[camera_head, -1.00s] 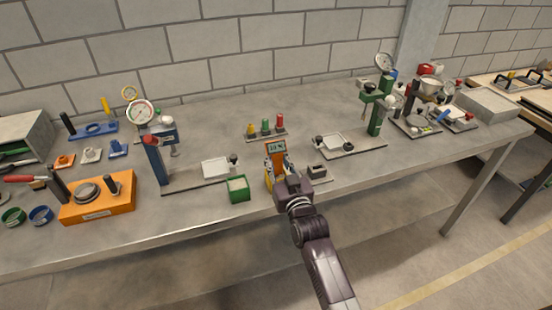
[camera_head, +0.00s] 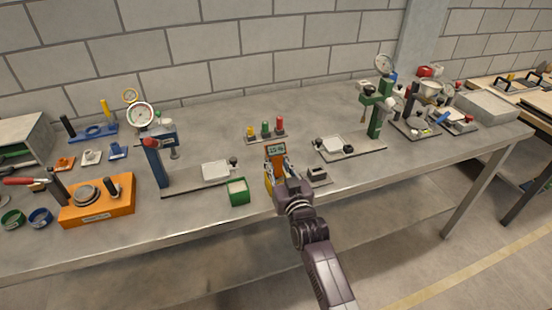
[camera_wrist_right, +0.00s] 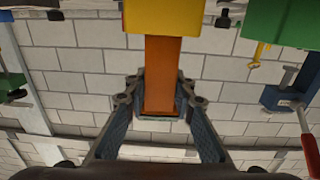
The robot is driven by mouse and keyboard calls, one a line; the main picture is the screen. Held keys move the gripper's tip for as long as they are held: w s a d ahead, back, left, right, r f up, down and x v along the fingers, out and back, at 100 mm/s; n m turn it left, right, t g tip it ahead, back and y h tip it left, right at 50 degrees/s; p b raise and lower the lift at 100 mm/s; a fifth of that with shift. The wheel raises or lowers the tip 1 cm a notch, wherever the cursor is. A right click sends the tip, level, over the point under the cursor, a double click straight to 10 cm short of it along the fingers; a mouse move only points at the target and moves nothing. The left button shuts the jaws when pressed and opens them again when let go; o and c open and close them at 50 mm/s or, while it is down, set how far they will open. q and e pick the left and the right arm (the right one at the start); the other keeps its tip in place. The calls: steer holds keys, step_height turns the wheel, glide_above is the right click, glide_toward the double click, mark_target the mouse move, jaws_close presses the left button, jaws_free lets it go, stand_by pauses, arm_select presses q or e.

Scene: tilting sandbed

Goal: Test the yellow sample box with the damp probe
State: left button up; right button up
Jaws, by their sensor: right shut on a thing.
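The orange damp probe (camera_head: 275,148), with a greenish display at its top, stands upright at the front middle of the bench. My right gripper (camera_head: 277,171) is shut on it. In the right wrist view the probe's orange body (camera_wrist_right: 160,75) is between my two fingers (camera_wrist_right: 160,95). The yellow sample box (camera_wrist_right: 178,16) is at the probe's far end there. Only a strip of the yellow box (camera_head: 268,181) shows in the head view, beside the gripper; the rest is hidden. I cannot tell whether the probe touches it. My left gripper is not in view.
A green box (camera_head: 238,192) stands just left of the yellow box. A small dark block (camera_head: 318,173) sits on a grey plate to the right. Colored pegs (camera_head: 265,129) stand behind. A blue press (camera_head: 156,163) and a green press (camera_head: 377,115) flank the area.

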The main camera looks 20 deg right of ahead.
mark_target(276, 148)
stand_by(0.7)
step_height(276, 148, up, 7)
steer(key=p, duration=0.7)
steer(key=shift+r, duration=0.15)
